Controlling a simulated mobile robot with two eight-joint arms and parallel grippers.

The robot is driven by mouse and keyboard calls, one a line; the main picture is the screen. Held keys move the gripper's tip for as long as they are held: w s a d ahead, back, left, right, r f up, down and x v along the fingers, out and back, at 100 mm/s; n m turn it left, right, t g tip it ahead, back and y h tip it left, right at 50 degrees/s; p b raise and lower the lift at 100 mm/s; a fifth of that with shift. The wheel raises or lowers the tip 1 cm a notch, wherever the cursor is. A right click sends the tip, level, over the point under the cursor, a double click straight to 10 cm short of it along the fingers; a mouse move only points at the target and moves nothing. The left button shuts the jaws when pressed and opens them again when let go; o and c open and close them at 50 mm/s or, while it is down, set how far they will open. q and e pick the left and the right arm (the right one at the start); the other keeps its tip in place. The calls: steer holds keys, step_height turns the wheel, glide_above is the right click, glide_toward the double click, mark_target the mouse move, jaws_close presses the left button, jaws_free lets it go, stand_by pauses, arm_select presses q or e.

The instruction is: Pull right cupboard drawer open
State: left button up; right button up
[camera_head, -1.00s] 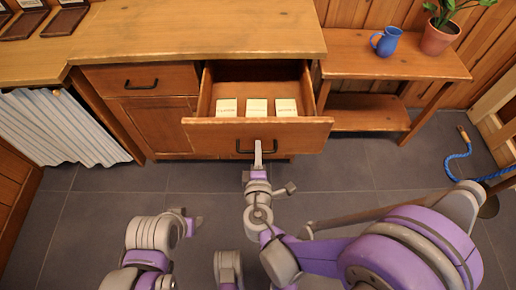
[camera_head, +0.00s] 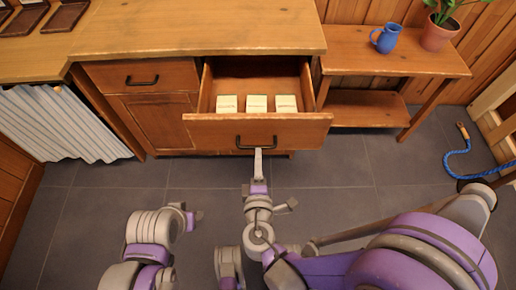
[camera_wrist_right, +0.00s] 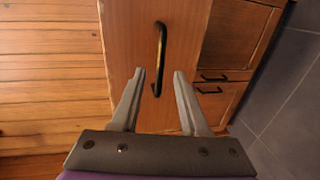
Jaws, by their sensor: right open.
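The right cupboard drawer (camera_head: 215,130) stands pulled out, with its wooden front facing me and its inside visible from above. Its dark bar handle (camera_head: 256,148) is on the front; in the right wrist view the handle (camera_wrist_right: 162,40) appears ahead of and partly between the fingertips. My right gripper (camera_head: 258,153) is just in front of the handle; in the wrist view its jaws (camera_wrist_right: 159,73) are apart with nothing held. My left gripper (camera_head: 196,217) is low over the floor at left, away from the drawer; its jaws are too small to read.
Several white boxes (camera_head: 256,103) lie in the drawer. A closed drawer (camera_head: 115,80) with its own handle is to the left. A side table (camera_head: 385,52) with a blue jug (camera_head: 386,39) and potted plant (camera_head: 438,35) stands right.

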arm_select(q)
steer(key=shift+r, duration=0.3)
arm_select(e)
steer(key=v, duration=0.5)
steer(key=shift+s, duration=0.1)
steer(key=s+d+f+m+g+h, duration=0.1)
steer(key=s+d+f+m+g, duration=0.15)
steer(key=d+m+g, duration=0.4)
steer(key=s+d+f+m+g+h, duration=0.25)
steer(key=d+m, duration=0.45)
steer(key=d, duration=0.4)
steer(key=s+r+m+g+y, duration=0.2)
steer(key=s+r+m+y, duration=0.1)
steer(key=s+m+y, duration=0.15)
arm_select(q)
step_height(320, 180, up, 24)
steer(key=w+t+p, duration=0.1)
steer(key=p, duration=2)
steer(key=shift+w+f, duration=0.2)
steer(key=shift+w, duration=0.1)
arm_select(e)
step_height(320, 180, up, 23)
steer(key=w+h, duration=0.1)
steer(key=w, duration=0.1)
steer(key=shift+f+t, duration=0.15)
steer(key=shift+t, duration=0.25)
